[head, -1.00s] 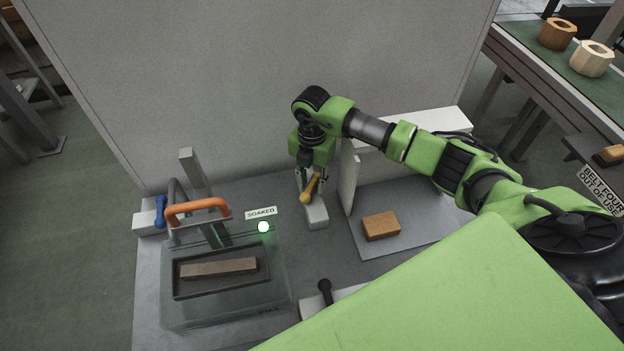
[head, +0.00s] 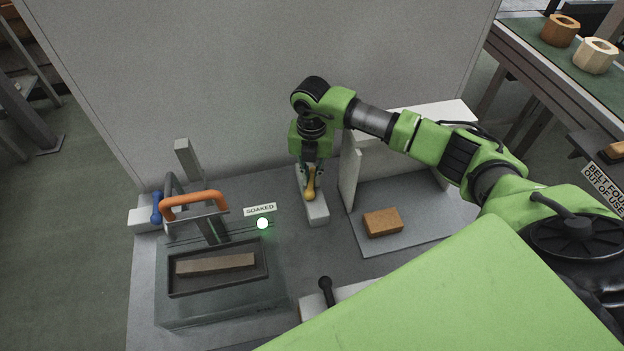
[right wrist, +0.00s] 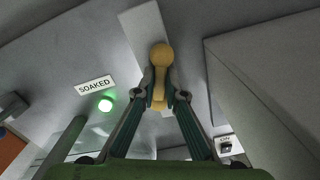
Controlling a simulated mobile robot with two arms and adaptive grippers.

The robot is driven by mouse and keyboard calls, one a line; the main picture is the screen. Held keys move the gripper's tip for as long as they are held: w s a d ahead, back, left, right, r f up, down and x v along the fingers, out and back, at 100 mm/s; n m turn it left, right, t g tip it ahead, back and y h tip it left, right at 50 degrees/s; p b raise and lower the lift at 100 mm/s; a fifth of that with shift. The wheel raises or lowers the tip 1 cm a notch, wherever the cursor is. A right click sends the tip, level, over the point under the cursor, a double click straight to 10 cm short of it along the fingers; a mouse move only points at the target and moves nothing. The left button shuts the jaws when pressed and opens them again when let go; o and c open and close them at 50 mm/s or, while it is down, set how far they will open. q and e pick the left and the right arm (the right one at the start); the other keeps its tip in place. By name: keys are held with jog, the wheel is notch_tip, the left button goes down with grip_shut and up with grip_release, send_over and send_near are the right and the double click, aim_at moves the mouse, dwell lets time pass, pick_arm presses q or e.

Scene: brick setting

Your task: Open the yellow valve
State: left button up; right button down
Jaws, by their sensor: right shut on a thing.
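The yellow valve handle (head: 310,188) is a short lever with a rounded knob, mounted on a pale block (head: 316,211) at the back of the bench. My right gripper (head: 309,180) reaches down from above and is shut on the lever. In the right wrist view, the two fingertips (right wrist: 160,90) sit on either side of the lever's narrower shaft, and the yellow knob (right wrist: 161,55) sticks out beyond them. The lever lies roughly along the block. My left gripper is not in view.
A "SOAKED" sign (head: 260,209) sits by a lit green lamp (head: 262,224). A white upright panel (head: 349,174) and an orange-brown brick (head: 382,222) are right.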

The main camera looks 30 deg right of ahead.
aim_at(311, 179)
jog(key=n+b, duration=0.2)
jog(key=n, duration=0.1)
jog(key=shift+w, duration=0.15)
jog(key=shift+a+n+b, duration=0.1)
jog(key=shift+n+b, duration=0.3)
jog(key=shift+n, duration=0.3)
jog(key=shift+r, duration=0.1)
jog(key=c, duration=2.1)
grip_release()
notch_tip(311, 179, up, 12)
